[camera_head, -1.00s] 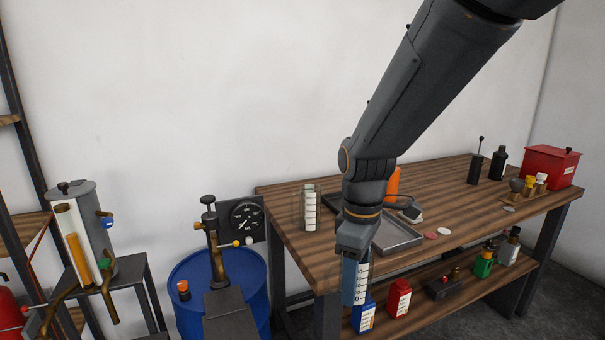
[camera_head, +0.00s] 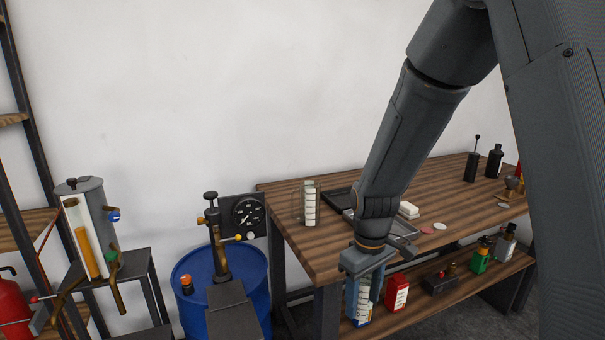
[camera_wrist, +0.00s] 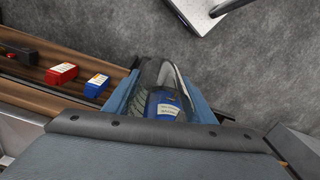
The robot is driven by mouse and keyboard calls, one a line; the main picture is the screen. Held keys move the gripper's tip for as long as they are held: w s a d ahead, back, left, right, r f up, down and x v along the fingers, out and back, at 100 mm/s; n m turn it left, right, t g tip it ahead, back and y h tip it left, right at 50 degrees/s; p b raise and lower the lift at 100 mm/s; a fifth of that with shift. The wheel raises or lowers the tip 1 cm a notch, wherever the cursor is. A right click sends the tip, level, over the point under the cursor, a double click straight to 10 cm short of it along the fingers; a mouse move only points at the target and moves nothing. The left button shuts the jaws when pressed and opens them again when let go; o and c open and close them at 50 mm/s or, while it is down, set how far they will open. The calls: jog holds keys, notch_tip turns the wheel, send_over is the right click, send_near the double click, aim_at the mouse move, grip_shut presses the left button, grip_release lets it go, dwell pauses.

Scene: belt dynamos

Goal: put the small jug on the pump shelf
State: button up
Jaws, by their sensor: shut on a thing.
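My gripper (camera_head: 360,290) points down in front of the workbench's left end and is shut on a clear jug with a white graduated scale (camera_head: 351,298). In the wrist view the clear jug (camera_wrist: 150,72) lies between the blue fingers; a blue patch with a white label shows in or through it. Another clear graduated vessel (camera_head: 311,205) stands upright on the bench top. A hand pump (camera_head: 219,245) stands at the blue drum (camera_head: 192,300), with a dark flat plate (camera_head: 229,305) in front of it. I cannot tell for certain whether this plate is the pump shelf.
The workbench (camera_head: 290,232) carries a tray. On its lower shelf stand a red carton (camera_head: 397,292), a green bottle (camera_head: 481,256) and other items. A glass-tube dispenser (camera_head: 84,235) stands on a dark stand at left. A gap lies between drum and bench.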

jog(key=w+d+f+m, duration=0.1)
jog(key=d+f+m, duration=0.1)
jog(key=f, duration=0.5)
jog(key=d+f+m, duration=0.3)
jog(key=f+m, duration=0.2)
jog(key=f, duration=0.2)
jog(key=shift+w+d+f, duration=0.35)
jog(key=shift+w, duration=0.05)
